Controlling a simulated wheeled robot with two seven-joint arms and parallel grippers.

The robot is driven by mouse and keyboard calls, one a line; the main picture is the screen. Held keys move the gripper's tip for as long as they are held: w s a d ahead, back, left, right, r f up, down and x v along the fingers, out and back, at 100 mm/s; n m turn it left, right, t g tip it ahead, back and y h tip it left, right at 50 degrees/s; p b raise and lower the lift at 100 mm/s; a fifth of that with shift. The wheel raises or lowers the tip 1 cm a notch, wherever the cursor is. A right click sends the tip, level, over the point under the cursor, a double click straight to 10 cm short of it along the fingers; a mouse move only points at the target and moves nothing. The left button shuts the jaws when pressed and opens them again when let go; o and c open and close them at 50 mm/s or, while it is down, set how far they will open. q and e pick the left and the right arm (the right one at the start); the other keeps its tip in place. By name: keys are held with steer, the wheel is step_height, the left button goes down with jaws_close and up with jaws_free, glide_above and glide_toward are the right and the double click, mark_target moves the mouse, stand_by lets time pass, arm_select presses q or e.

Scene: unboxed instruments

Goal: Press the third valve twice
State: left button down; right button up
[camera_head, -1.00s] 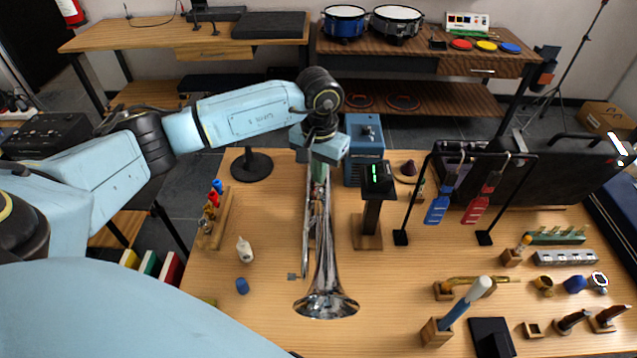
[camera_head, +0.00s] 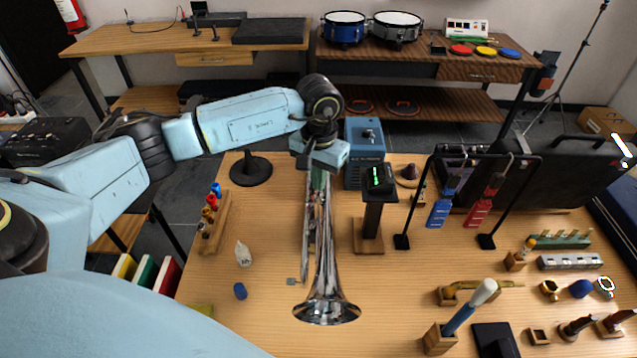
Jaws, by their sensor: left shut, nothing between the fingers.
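A silver trumpet (camera_head: 321,262) lies on the wooden table with its bell toward me and its far part under my left gripper. My left gripper (camera_head: 319,172) points down over the trumpet's valve area. It is shut with nothing between its fingers. The gripper body hides the valves, so I cannot tell which valve it is over or whether it touches one. My right gripper is not in view.
A black stand with a green display (camera_head: 379,183) is just right of the trumpet. A blue box (camera_head: 365,150) stands behind it. A white bottle (camera_head: 243,254) and blue cap (camera_head: 240,291) lie left. A rack with hanging tags (camera_head: 430,165) stands farther right.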

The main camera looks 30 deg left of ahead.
arm_select(q)
steer(key=shift+r+p, duration=1.45)
steer(key=shift+r, duration=1.85)
